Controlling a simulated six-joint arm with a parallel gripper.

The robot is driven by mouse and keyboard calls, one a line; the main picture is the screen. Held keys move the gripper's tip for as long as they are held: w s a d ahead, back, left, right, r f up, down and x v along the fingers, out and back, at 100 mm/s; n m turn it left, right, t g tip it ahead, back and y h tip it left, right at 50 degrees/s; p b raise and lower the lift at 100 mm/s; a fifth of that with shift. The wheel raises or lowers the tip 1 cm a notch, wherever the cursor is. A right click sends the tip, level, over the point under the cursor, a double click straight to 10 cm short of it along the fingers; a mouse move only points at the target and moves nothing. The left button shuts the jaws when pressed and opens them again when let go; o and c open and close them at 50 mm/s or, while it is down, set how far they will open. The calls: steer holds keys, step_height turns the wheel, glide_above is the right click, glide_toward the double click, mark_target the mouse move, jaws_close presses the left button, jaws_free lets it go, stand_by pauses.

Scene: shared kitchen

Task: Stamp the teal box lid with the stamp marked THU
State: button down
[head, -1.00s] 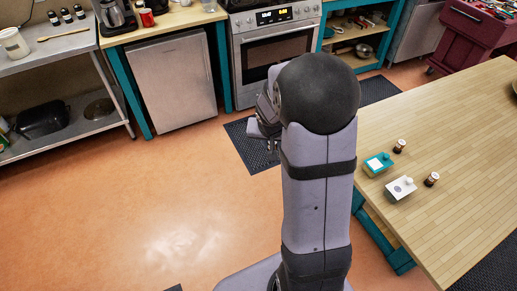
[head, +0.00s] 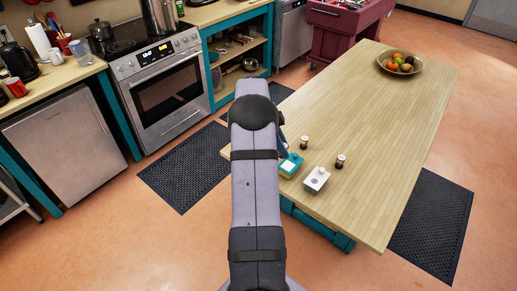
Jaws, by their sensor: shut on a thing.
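The teal box (head: 292,161) stands near the left front edge of the table, with a pale patch on its lid. A white box (head: 316,179) with a round dark mark stands to its right. Two small dark upright pieces with pale tops, one behind the boxes (head: 304,142) and one right of the white box (head: 340,161), look like stamps; I cannot read any marking. My gripper (head: 283,148) shows only as a sliver past my arm, close beside the teal box. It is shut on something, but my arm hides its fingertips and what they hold.
The wooden table (head: 350,115) is clear beyond the boxes up to a fruit bowl (head: 382,65) at its far end. A stove (head: 165,90) and a counter stand at the left. Dark mats (head: 185,165) lie on the floor.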

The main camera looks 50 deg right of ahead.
mark_target(288, 166)
steer(key=shift+s+d+m+y, duration=0.15)
steer(key=shift+s+d+m, duration=0.25)
steer(key=shift+s, duration=0.15)
steer(key=shift+s+d+m+y, duration=0.15)
steer(key=shift+s+d+m, duration=0.1)
steer(key=shift+s+m, duration=0.2)
steer(key=shift+f+b, duration=0.85)
steer(key=shift+f, duration=1.1)
steer(key=shift+f+b, duration=0.5)
steer(key=shift+f, duration=0.1)
steer(key=shift+r, duration=0.15)
step_height(288, 166, up, 7)
steer(key=p, duration=0.3)
stand_by(0.7)
stand_by(0.3)
